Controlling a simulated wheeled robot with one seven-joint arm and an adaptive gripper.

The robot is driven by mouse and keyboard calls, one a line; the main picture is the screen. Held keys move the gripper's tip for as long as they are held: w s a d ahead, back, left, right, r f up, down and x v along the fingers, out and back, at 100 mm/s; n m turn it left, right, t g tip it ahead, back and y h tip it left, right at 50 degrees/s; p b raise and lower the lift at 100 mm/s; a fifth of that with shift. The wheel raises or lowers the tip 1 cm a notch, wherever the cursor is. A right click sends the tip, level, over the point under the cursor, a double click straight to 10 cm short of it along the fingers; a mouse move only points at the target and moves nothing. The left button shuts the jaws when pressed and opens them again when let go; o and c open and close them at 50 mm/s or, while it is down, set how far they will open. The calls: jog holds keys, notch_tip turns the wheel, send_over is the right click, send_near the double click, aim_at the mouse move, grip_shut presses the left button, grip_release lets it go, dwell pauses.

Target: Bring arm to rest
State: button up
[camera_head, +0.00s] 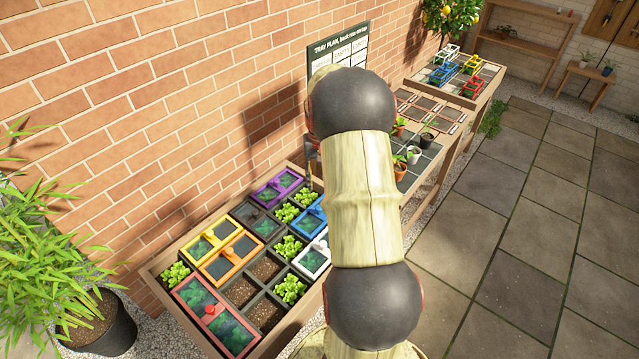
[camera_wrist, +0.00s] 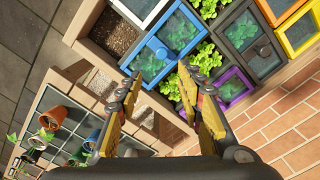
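My arm rises through the middle of the head view and hides my gripper there. In the wrist view my gripper (camera_wrist: 159,78) is open, with its two fingers apart and nothing between them. Beyond the fingertips lies the planting tray (camera_head: 163,262), with a blue-framed lid (camera_wrist: 141,62) near the gap between them. I cannot tell the exact height, but the fingers look clear of the lid. The blue lid also shows in the head view (camera_head: 309,222), beside my arm.
Purple (camera_head: 268,195), yellow (camera_head: 202,246), orange (camera_head: 229,262), red (camera_head: 208,311) and white (camera_head: 322,262) lids cover tray cells. A table with potted plants (camera_head: 414,154) stands behind my arm. A brick wall (camera_head: 120,130) runs left. Paving (camera_head: 530,230) at right is clear.

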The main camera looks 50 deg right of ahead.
jog(key=shift+f, duration=0.1)
dwell(0.4)
jog(key=s+a+r+n+t, duration=0.2)
jog(key=a+r, duration=0.5)
jog(key=a, duration=0.7)
jog(key=s+a+r+n+t, duration=0.1)
jog(key=s+a+r+n, duration=0.3)
jog(key=a, duration=1)
jog(key=s+a+r+n+t, duration=0.2)
jog(key=s+a+r, duration=0.4)
jog(key=a+r, duration=0.4)
jog(key=a+n, duration=0.1)
jog(key=a, duration=0.3)
jog(key=shift+s+a+r+n+t, duration=0.3)
